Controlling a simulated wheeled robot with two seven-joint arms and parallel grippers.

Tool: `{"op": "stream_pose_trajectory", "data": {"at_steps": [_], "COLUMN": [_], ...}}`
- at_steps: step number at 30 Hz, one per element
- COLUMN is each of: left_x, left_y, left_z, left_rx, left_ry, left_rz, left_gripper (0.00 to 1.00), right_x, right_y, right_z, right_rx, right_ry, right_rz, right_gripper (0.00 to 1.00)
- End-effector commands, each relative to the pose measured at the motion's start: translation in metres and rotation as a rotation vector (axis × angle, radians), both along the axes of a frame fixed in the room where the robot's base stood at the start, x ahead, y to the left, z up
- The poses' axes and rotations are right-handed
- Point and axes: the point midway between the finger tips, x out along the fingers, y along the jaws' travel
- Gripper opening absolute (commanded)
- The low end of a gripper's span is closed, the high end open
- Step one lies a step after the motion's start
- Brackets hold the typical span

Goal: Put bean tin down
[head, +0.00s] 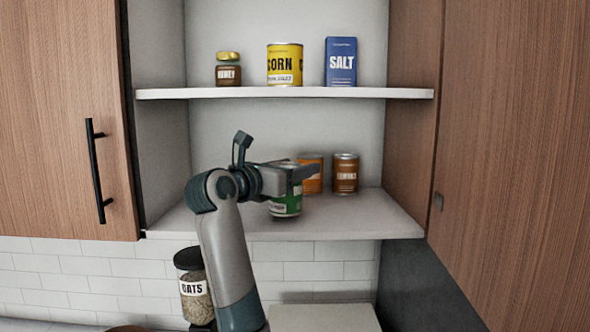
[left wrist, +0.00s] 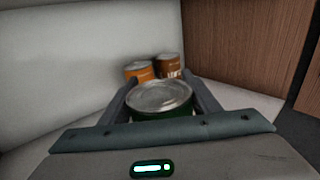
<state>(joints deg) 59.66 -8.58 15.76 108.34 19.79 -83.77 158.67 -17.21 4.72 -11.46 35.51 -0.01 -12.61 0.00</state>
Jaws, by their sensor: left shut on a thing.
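The green tin, which I take to be the bean tin (head: 286,205), is upright at the lower cupboard shelf (head: 345,217). Its silver lid (left wrist: 161,96) shows in the left wrist view between my fingers. My left gripper (head: 300,173) is shut on this tin, one finger on each side. The upper part of the tin is hidden behind the gripper in the head view. Its base appears at or just above the shelf surface; I cannot tell whether it touches. My right gripper is not in view.
Two orange-brown tins (head: 313,174) (head: 345,173) stand behind and right of the held tin. The upper shelf (head: 200,93) holds a honey jar (head: 228,72), a corn tin (head: 284,66) and a salt box (head: 340,62). An oats jar (head: 194,287) stands below. The lower shelf's front right is clear.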

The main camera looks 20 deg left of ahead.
Motion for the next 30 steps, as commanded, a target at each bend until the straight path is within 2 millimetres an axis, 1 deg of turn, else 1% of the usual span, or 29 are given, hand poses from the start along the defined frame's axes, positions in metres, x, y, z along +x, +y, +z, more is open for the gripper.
{"op": "stream_pose_trajectory", "data": {"at_steps": [1, 4, 18, 19, 21, 30], "left_x": [0.0, 0.0, -0.001, 0.0, 0.0, 0.0], "left_y": [0.0, 0.0, 0.0, 0.0, 0.0, 0.0], "left_z": [-0.002, -0.009, -0.015, -0.016, -0.016, -0.016], "left_rx": [0.001, 0.001, 0.0, 0.001, 0.001, 0.001], "left_ry": [0.001, -0.001, -0.003, 0.0, 0.0, 0.0], "left_rz": [0.001, -0.001, -0.001, -0.001, 0.0, 0.0], "left_gripper": [0.19, 0.19, 0.19, 0.61, 0.75, 0.75], "right_x": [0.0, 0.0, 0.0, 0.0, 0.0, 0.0], "right_y": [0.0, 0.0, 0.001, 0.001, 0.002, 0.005], "right_z": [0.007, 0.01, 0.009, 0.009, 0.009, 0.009], "right_rx": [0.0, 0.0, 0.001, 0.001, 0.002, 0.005], "right_ry": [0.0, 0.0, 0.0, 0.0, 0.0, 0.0], "right_rz": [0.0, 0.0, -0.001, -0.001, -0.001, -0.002], "right_gripper": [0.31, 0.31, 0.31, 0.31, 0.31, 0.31]}}
